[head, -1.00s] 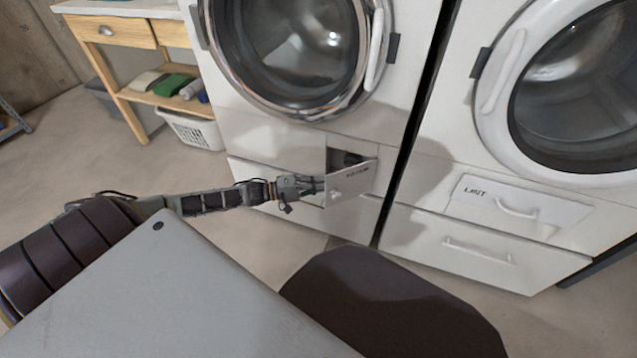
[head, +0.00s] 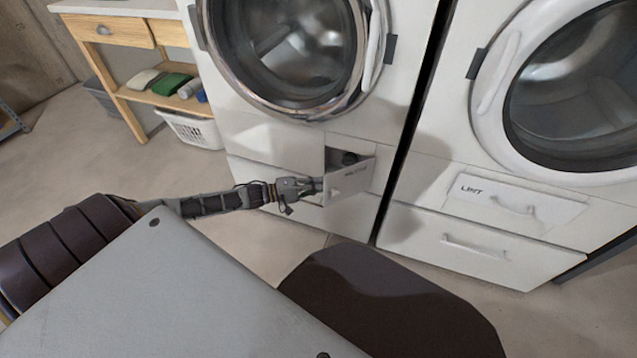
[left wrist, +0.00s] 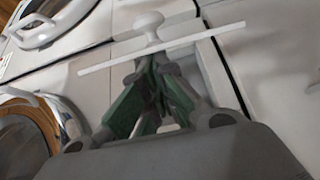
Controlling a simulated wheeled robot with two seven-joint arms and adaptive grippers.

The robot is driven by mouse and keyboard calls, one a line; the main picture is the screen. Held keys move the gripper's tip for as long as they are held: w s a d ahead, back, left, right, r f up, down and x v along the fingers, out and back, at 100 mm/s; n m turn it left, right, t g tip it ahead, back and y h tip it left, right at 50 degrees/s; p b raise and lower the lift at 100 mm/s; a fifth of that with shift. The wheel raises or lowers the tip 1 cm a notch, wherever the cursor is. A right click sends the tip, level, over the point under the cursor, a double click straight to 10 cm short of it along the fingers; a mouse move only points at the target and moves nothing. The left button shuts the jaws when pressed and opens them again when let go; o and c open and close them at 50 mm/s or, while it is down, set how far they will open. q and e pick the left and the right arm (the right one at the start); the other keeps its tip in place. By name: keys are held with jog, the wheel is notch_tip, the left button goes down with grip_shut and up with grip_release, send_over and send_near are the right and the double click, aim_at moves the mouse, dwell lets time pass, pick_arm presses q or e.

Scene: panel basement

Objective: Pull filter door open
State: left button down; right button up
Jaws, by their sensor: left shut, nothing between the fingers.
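The filter door (head: 347,184) is a small white panel with dark lettering, low on the left washing machine. It stands partly open, with the dark filter recess (head: 336,156) showing behind it. In the left wrist view the door (left wrist: 195,39) is a thin white strip seen edge-on, with a round white knob (left wrist: 148,21) on its far side. My left gripper (head: 318,186) is shut and empty at the door's left end. Its fingertips (left wrist: 150,66) are on the recess side of the door, opposite the knob; whether they touch it is unclear. My right gripper is out of view.
The left washer's round door (head: 290,50) is above the filter door. A second machine with a LINT panel (head: 514,203) stands to the right across a narrow dark gap. A wooden table (head: 120,27) and white basket (head: 192,130) are at the back left. Floor left is clear.

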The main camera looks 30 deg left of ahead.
pick_arm(q)
jog(key=shift+s+d+p, duration=0.2)
jog(key=shift+d+p, duration=0.1)
jog(key=shift+p, duration=0.3)
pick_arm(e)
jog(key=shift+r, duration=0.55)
